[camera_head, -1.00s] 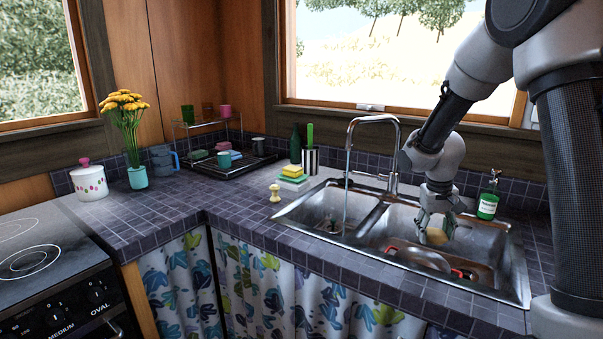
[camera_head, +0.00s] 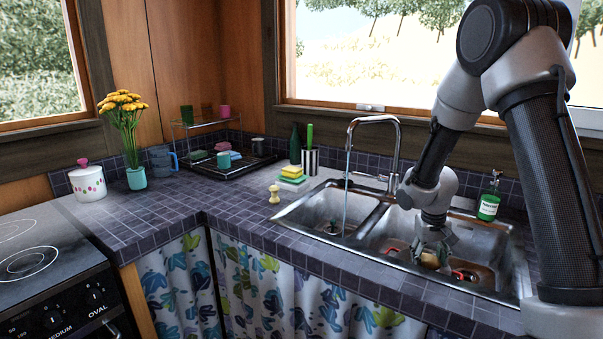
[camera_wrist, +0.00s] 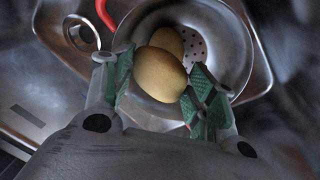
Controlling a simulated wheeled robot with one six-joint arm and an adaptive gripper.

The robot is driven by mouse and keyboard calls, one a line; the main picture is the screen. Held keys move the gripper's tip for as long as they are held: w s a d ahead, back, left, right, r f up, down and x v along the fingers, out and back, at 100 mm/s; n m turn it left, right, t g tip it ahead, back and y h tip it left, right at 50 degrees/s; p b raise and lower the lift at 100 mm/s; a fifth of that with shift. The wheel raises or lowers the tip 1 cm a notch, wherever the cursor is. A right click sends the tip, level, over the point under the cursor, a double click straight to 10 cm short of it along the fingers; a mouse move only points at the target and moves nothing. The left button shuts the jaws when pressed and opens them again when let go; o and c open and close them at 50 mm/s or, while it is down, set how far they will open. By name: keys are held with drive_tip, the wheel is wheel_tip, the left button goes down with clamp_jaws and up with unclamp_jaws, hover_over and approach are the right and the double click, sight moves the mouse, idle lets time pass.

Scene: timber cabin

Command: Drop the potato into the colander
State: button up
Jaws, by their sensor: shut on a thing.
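My gripper (camera_head: 432,252) is low over the right basin of the sink and is shut on a yellow-brown potato (camera_head: 429,261). In the wrist view the held potato (camera_wrist: 159,75) sits between the green finger pads of my gripper (camera_wrist: 162,88). The metal colander (camera_wrist: 236,50), with a perforated bottom, lies right below it in that view. A second potato-like thing (camera_wrist: 168,39) shows partly behind the held one, over the colander's bottom. In the head view my gripper hides much of the colander. I cannot tell whether the held potato touches it.
The double sink (camera_head: 325,205) has a tall faucet (camera_head: 398,150) with water running into the left basin. A soap bottle (camera_head: 488,204) stands behind the right side. Sponges (camera_head: 291,174) and a pale knob-like thing (camera_head: 274,194) are left of the sink. A red handle (camera_wrist: 105,12) shows by the colander.

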sight(425, 262)
drive_tip(key=o, duration=1.1)
drive_tip(key=shift+o, duration=0.2)
drive_tip(key=shift+r, duration=0.1)
wheel_tip(425, 262, up, 12)
drive_tip(key=s+a, duration=0.1)
drive_tip(key=shift+a, duration=0.35)
drive_tip(key=shift+s, duration=0.1)
